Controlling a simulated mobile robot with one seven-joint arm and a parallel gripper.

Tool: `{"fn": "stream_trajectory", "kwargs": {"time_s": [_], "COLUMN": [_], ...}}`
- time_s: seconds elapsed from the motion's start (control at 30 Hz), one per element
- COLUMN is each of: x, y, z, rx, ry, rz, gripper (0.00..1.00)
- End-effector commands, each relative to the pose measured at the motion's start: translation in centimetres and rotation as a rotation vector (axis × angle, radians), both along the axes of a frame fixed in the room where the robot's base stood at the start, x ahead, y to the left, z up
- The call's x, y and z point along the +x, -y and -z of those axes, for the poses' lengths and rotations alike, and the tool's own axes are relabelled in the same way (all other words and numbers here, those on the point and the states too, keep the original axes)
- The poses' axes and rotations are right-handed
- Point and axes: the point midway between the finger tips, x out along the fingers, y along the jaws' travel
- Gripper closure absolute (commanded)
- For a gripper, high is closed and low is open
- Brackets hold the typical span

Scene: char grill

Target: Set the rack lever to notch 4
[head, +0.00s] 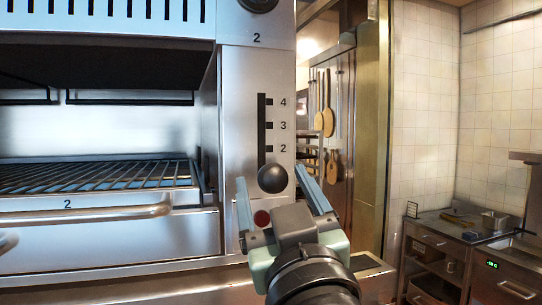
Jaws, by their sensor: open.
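The rack lever is a black round knob (272,179) on a vertical slot (262,125) in the steel panel right of the grill opening. The slot has side notches labelled 4, 3 and 2 from the top down. The knob sits at the bottom of the slot, below the notch marked 2; any label there is hidden. My gripper (274,183) is open, with its two blue fingers on either side of the knob in the picture. I cannot tell whether either finger touches it. The rack (100,178) labelled 2 is low in the grill opening.
A horizontal bar handle (90,214) runs along the front of the rack. A red button (262,218) is on the panel just below the knob. A dark dial (258,4) is at the top. A steel counter (440,228) stands at the right, across open floor.

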Motion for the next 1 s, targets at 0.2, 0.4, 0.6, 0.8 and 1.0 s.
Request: {"fn": "stream_trajectory", "kwargs": {"time_s": [0.2, 0.4, 0.6, 0.8, 1.0], "x": [1.8, 2.1, 2.0, 2.0, 2.0], "y": [-0.4, -0.4, -0.4, -0.4, -0.4], "z": [-0.9, -0.8, -0.8, -0.9, -0.9], "rx": [-0.001, 0.0, 0.001, 0.001, 0.001], "ry": [0.001, 0.001, 0.001, 0.001, 0.002], "rz": [0.0, 0.001, 0.001, 0.001, 0.001], "gripper": [0.22, 0.22, 0.36, 0.72, 1.0]}}
